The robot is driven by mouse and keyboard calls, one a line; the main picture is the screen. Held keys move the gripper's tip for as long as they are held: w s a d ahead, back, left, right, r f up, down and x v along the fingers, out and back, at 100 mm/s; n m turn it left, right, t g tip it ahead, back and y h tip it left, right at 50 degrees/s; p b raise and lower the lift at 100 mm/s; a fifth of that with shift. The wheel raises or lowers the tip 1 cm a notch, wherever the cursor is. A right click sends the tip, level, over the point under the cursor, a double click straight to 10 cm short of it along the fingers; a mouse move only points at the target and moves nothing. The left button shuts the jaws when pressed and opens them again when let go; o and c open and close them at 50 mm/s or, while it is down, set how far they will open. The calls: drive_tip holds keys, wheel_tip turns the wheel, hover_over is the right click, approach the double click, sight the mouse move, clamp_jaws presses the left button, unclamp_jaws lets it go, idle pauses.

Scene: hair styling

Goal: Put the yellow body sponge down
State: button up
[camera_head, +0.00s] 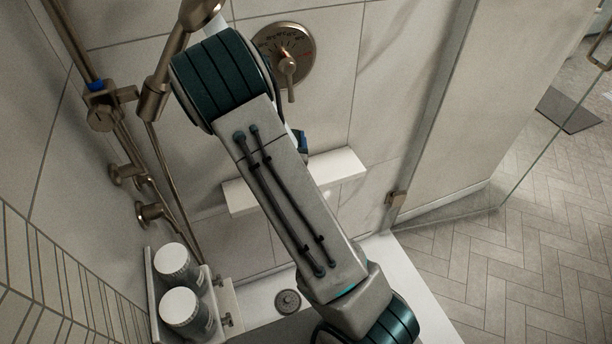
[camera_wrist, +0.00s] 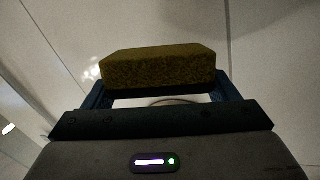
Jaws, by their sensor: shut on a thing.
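The yellow body sponge (camera_wrist: 158,68) is a rough block in the wrist view. My gripper (camera_wrist: 160,90) is shut on it, with one dark finger at each end of the sponge. In the head view my arm crosses the middle of the picture and hides the sponge. Only a small dark blue part of my gripper (camera_head: 302,141) shows there, beside the arm and just above a white wall ledge (camera_head: 340,168). I cannot tell whether the sponge touches the ledge.
Two white-capped bottles (camera_head: 186,308) stand on a small shelf at the lower left. A shower valve (camera_head: 284,58) is on the wall behind my arm. A glass door (camera_head: 480,110) stands at the right. A drain (camera_head: 288,301) is in the shower floor.

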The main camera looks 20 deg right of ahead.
drive_tip(key=s+d+f+n+g, duration=0.2)
drive_tip(key=d+f+g, duration=0.15)
drive_tip(key=d, duration=0.25)
drive_tip(key=shift+t, duration=0.45)
drive_tip(key=w+a+f, duration=0.1)
drive_tip(key=a+f, duration=0.1)
drive_tip(key=a, duration=0.1)
drive_tip(key=w+a+f, duration=0.1)
drive_tip(key=a+f, duration=0.1)
drive_tip(key=a, duration=0.2)
drive_tip(key=w+a+f+p, duration=0.1)
drive_tip(key=a+f, duration=0.2)
drive_tip(key=shift+a, duration=0.3)
drive_tip(key=shift+w+a+f, duration=0.1)
drive_tip(key=shift+a+f, duration=0.05)
drive_tip(key=shift+f+p, duration=0.45)
drive_tip(key=shift+f, duration=1.55)
drive_tip(key=shift+f+b, duration=0.25)
drive_tip(key=shift+b, duration=0.05)
